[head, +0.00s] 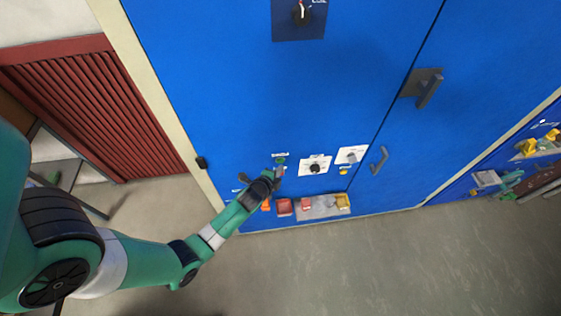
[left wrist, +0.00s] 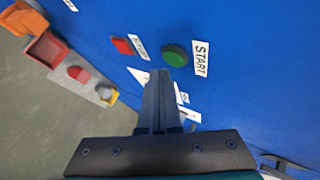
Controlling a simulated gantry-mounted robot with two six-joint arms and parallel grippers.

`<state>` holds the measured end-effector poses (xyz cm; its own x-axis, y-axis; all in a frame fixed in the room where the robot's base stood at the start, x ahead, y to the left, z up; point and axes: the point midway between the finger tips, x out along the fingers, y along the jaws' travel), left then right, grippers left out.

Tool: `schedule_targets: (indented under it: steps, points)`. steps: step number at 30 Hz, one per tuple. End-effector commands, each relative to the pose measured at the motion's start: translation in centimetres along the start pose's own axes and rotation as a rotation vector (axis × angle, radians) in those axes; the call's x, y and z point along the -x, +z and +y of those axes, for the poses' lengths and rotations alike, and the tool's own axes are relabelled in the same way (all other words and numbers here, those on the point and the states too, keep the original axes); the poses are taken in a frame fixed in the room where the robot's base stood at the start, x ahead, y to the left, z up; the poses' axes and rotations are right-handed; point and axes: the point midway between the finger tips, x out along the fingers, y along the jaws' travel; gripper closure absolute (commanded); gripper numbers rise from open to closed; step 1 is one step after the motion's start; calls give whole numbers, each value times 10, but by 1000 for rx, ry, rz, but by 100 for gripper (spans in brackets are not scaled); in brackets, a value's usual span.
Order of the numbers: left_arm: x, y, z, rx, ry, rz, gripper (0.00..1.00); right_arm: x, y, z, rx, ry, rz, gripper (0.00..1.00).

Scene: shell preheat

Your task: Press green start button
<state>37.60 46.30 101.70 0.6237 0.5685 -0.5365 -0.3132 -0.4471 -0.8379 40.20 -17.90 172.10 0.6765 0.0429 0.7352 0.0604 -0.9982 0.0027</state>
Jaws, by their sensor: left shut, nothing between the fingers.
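The green start button (head: 280,160) is on the blue cabinet front in the head view, just beyond the fingertips of my left gripper (head: 278,171). In the left wrist view the round green button (left wrist: 176,55) sits beside a white label reading START (left wrist: 201,58). My left gripper (left wrist: 160,75) is shut and empty, its tips pointing at the panel close to the button's lower left edge. Whether the tips touch the button or panel cannot be told. My right gripper is not in view.
A red button (left wrist: 122,46) with a white label sits left of the green one. Dial plates (head: 314,165) are to the right. A ledge (head: 322,207) with red and yellow parts juts out below. A door handle (head: 379,159) is further right.

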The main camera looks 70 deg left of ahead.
Motion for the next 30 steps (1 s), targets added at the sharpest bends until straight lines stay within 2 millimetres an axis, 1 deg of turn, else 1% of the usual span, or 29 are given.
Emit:
schedule_targets:
  steps: [13,22,30]
  points:
    - [0,0,0,0,0,0,100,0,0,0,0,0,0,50]
    - [-6,5,-4,1,1,-1,100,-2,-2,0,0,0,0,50]
    - [-6,4,-4,0,0,0,100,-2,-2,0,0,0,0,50]
